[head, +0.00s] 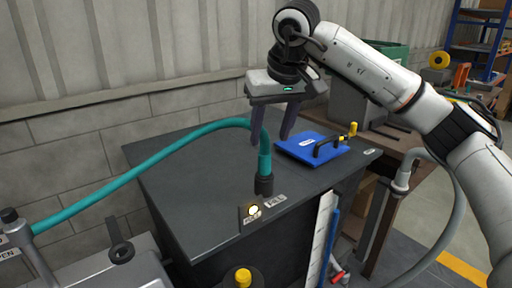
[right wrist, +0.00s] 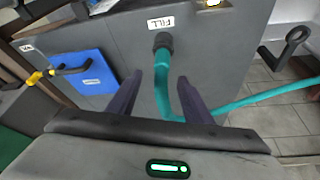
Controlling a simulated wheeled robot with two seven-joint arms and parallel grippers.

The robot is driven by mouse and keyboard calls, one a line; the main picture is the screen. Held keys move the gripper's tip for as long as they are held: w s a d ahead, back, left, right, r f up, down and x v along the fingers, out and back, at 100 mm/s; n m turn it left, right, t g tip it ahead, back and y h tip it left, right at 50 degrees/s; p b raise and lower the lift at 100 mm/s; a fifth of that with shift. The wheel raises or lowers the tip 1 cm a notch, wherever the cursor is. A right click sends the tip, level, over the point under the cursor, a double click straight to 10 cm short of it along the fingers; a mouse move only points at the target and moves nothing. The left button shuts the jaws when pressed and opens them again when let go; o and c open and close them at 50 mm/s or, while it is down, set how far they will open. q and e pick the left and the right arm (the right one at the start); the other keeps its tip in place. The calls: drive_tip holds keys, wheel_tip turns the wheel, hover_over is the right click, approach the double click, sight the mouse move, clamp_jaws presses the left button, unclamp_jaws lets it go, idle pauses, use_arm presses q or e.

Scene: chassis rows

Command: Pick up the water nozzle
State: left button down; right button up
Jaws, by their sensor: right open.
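The water nozzle is a dark collar (head: 264,185) on the end of a teal hose (head: 150,172). It points down onto the top of a dark grey tank (head: 190,185), near the FILL label. In the right wrist view the nozzle (right wrist: 163,41) is ahead of the fingers. My right gripper (head: 269,141) is open above the tank, fingers pointing down on either side of the upright hose in the picture. The right wrist view also shows the hose between the two fingers (right wrist: 158,78); contact cannot be told. My left gripper is not in view.
A blue panel with a black handle (head: 310,147) and yellow fittings lies on the tank, right of the nozzle. A lit round indicator (head: 253,211) is near the tank's front edge. A wall rises behind.

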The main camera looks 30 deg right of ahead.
sight(265, 153)
drive_tip(key=shift+x, duration=1.05)
drive_tip(key=x, duration=0.5)
drive_tip(key=shift+a+f+p, duration=0.1)
drive_tip(key=shift+f+p, duration=0.25)
drive_tip(key=shift+c, duration=0.5)
drive_tip(key=shift+w+r, duration=0.1)
clamp_jaws()
